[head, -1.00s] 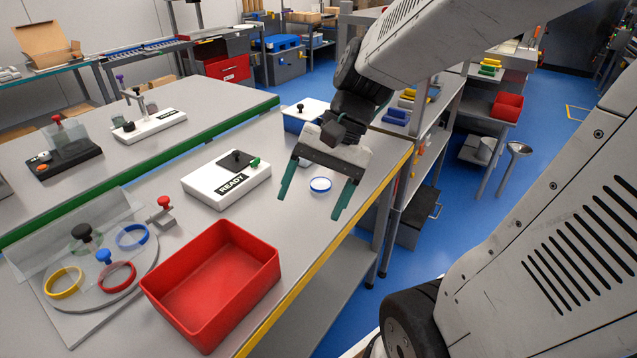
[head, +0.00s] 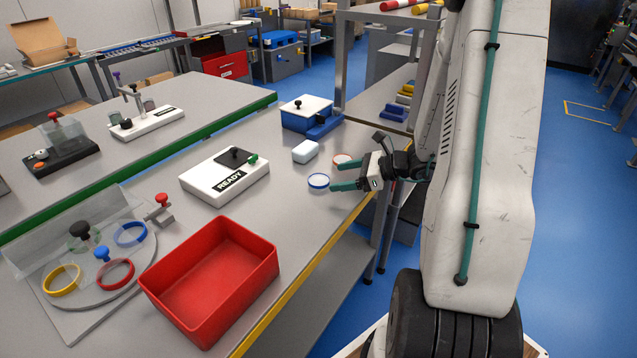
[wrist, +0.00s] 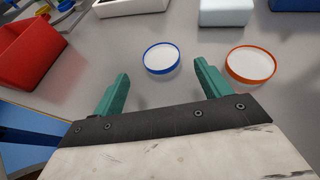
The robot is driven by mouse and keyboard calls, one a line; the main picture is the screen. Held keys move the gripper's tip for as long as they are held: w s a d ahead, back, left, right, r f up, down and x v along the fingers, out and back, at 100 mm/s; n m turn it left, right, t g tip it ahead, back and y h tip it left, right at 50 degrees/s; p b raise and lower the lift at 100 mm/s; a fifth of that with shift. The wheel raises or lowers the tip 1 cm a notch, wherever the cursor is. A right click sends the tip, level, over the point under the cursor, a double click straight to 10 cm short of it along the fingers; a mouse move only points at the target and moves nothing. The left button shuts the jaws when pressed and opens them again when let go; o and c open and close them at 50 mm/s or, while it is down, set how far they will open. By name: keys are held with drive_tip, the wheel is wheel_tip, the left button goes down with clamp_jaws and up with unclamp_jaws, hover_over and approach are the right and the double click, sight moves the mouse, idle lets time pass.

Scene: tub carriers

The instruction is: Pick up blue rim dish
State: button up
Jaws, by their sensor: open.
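The blue rim dish (head: 318,181) is a small round white dish with a blue rim. It lies flat on the grey table near its right edge. In the wrist view the blue rim dish (wrist: 161,58) lies beyond my fingertips, roughly in line with the gap between them. My gripper (head: 337,186) has teal fingers, open and empty, just to the right of the dish. In the wrist view my gripper (wrist: 161,76) shows both fingers apart, with nothing between them.
An orange-rim dish (wrist: 251,64) lies beside the right finger; it is partly hidden in the head view (head: 342,159). A white box (head: 305,151), the READY device (head: 225,180), a blue container (head: 311,120) and a red bin (head: 212,272) stand on the table.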

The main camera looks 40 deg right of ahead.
sight(319, 180)
drive_tip(key=x, duration=0.5)
drive_tip(key=shift+w+a+f, duration=0.1)
drive_tip(key=shift+w+f, duration=0.1)
drive_tip(key=c, duration=1.1)
drive_tip(key=shift+o, duration=0.2)
drive_tip(key=shift+r, duration=0.1)
